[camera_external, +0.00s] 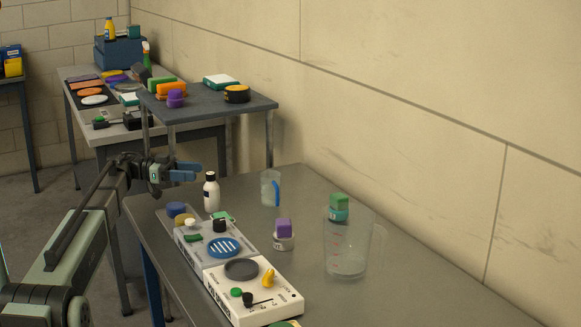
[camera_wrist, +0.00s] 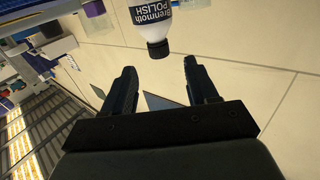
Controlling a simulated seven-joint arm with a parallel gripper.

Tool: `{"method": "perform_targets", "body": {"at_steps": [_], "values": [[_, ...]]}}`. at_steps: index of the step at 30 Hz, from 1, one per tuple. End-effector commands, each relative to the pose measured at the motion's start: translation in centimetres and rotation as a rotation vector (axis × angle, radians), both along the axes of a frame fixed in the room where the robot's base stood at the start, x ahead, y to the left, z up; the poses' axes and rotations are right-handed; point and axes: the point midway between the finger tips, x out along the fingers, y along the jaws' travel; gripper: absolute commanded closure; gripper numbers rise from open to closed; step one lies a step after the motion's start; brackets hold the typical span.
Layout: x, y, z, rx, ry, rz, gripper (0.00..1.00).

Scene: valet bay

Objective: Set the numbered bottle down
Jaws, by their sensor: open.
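A white bottle with a black cap (camera_external: 211,192) stands upright on the grey table, behind the white trays. In the wrist view the bottle (camera_wrist: 151,17) appears upside down, with its label reading "Brenmoth POLISH"; no number can be read on it. My gripper (camera_external: 191,170) is open and empty, just left of the bottle near cap height. In the wrist view the bottle's cap lies ahead of the gap between my fingertips (camera_wrist: 159,66), apart from both fingers.
A clear cup with a blue handle (camera_external: 269,188) and a large clear jug (camera_external: 346,258) stand to the right. A dark raised shelf (camera_external: 205,101) is behind. The table's right side is mostly bare.

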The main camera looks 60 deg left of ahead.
Motion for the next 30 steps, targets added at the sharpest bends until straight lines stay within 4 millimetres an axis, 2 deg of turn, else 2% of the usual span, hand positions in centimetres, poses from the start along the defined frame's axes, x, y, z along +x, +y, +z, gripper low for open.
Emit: {"method": "perform_targets", "body": {"at_steps": [3,10,30], "values": [[-1.5,1.2,0.0,0.0,0.0,0.001,0.42],[-2.9,2.2,0.0,0.0,0.0,0.0,0.42],[-3.2,2.5,-0.1,0.002,0.007,0.006,0.42]]}}
